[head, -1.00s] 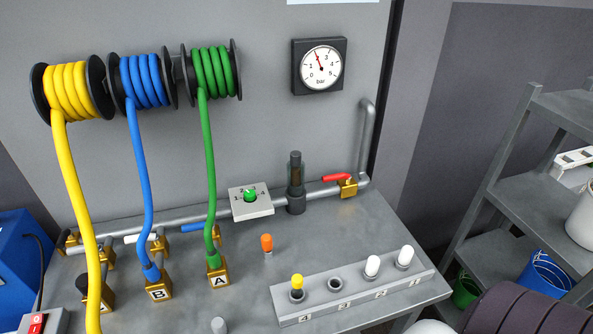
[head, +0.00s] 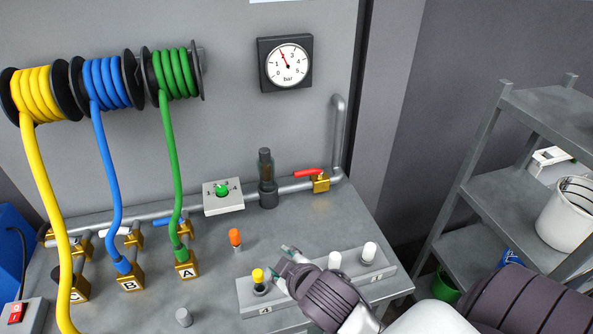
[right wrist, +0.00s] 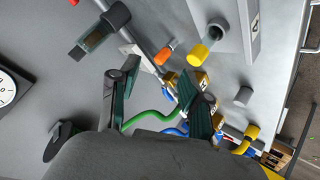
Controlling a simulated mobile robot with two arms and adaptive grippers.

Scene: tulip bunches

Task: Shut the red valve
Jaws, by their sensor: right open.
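The red valve (head: 308,172) is a red lever on a brass body (head: 320,183) at the right end of the grey pipe. The lever points left, roughly along the pipe, in the head view. My right gripper (head: 284,264) is over the front strip of sockets, in front of and below the valve in the picture, and apart from it. In the right wrist view its two fingers (right wrist: 160,68) are spread with nothing between them. My left gripper is out of view.
A dark upright filter (head: 267,180) stands on the pipe left of the valve. A green knob box (head: 222,196) and an orange peg (head: 235,238) are farther left. The socket strip (head: 248,300) lies under my right gripper. A pressure gauge (head: 285,64) hangs above.

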